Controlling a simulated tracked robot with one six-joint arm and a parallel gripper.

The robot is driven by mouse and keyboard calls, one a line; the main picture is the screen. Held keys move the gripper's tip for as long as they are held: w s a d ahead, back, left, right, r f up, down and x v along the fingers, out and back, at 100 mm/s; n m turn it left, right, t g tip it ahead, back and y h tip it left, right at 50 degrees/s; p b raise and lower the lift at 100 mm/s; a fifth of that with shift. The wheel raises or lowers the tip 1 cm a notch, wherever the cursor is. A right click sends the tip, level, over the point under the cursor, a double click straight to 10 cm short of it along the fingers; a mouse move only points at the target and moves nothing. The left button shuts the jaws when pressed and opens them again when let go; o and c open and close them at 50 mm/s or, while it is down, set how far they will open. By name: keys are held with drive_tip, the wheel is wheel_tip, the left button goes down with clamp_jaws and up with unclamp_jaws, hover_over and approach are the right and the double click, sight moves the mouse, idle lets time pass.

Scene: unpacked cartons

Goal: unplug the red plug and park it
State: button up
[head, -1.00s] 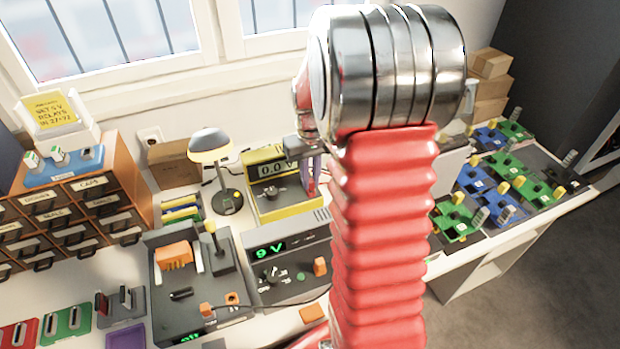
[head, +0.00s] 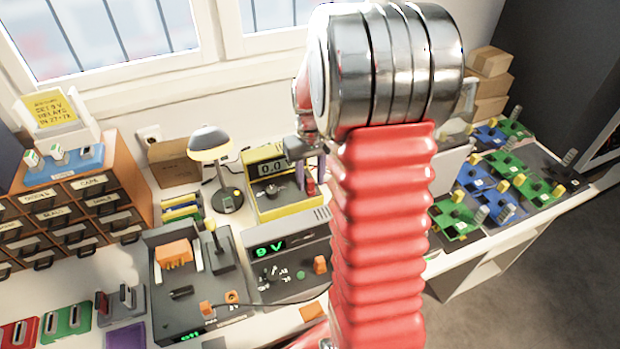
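A small orange-red plug (head: 207,309) sits at the front of the dark relay test unit (head: 170,322), with a dark cable running right from that area behind my arm. An orange ring socket (head: 232,297) is beside it. Another small red piece (head: 311,187) shows beside the yellow meter (head: 283,206), close to my wrist; I cannot tell whether it is a plug. My gripper (head: 312,165) is mostly hidden behind my red arm near the meter's right side. Its fingers are not clear, so its opening and any hold cannot be told.
A grey power supply (head: 285,262) showing 9 V stands right of the test unit. A desk lamp (head: 228,198) stands behind. Drawers (head: 75,215) are at left; several green and blue boards (head: 505,180) are at right. My arm hides the middle bench.

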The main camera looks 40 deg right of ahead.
sight(310, 179)
wheel_tip(310, 179, up, 14)
idle(0.9)
drive_tip(key=shift+f, duration=0.15)
drive_tip(key=s+a+r+n+t, duration=0.1)
drive_tip(key=s+a+r+t, duration=0.1)
drive_tip(key=s+a, duration=0.6)
drive_tip(key=s+a+r+n+t, duration=0.1)
drive_tip(key=s+a+t, duration=0.2)
drive_tip(key=s+a, duration=0.5)
drive_tip(key=shift+a+r+n+t, duration=0.3)
drive_tip(key=shift+a+r+n, duration=0.1)
drive_tip(key=shift+a, duration=2.8)
